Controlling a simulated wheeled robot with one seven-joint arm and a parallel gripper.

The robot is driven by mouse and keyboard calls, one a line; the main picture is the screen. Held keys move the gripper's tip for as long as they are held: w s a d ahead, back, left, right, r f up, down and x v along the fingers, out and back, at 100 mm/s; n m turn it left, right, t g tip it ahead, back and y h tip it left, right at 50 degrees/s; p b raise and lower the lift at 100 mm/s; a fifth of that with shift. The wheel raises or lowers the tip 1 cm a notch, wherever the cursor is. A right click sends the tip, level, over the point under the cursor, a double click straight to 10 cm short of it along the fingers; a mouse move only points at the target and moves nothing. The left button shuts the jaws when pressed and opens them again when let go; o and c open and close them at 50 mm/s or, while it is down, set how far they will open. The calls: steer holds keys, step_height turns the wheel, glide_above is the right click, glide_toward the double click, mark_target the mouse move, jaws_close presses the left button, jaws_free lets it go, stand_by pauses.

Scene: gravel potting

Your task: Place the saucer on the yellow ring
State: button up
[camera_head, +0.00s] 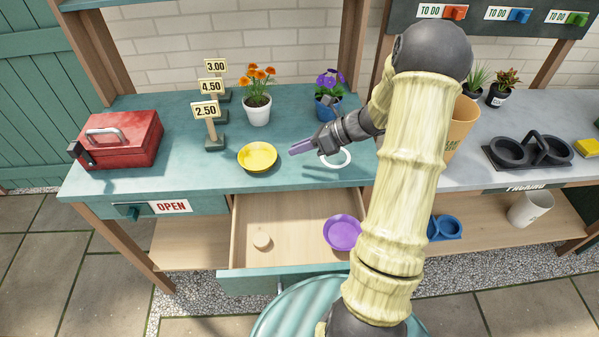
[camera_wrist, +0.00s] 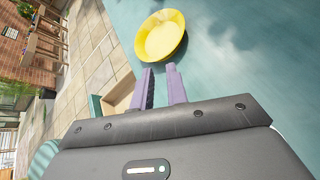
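A yellow saucer (camera_head: 257,156) lies on the teal counter, and it also shows in the wrist view (camera_wrist: 160,40) just beyond my fingertips. A purple saucer (camera_head: 342,232) sits in the open drawer below the counter. A white ring (camera_head: 337,158) lies on the counter, partly behind my arm. No yellow ring can be made out in either view. My gripper (camera_head: 292,149) is above the counter, to the right of the yellow saucer and apart from it. In the wrist view its two purple fingers (camera_wrist: 159,72) stand apart with nothing between them.
A red toolbox (camera_head: 122,139), price signs (camera_head: 208,112), an orange-flower pot (camera_head: 257,108) and a purple-flower pot (camera_head: 328,105) stand on the counter. Bare counter lies left of the yellow saucer.

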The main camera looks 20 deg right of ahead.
steer(key=s+a+r+n+g+h, duration=0.1)
steer(key=s+a+n+h, duration=0.3)
steer(key=s+n, duration=0.4)
steer(key=s+a+r+n+g+h, duration=0.1)
steer(key=s+a+n+h, duration=0.3)
steer(key=s+n, duration=0.5)
steer(key=r+n+h, duration=0.1)
steer(key=n+h, duration=0.1)
steer(key=n, duration=0.9)
steer(key=shift+a+g+h, duration=0.3)
steer(key=shift+a, duration=0.05)
steer(key=shift+d+r, duration=0.1)
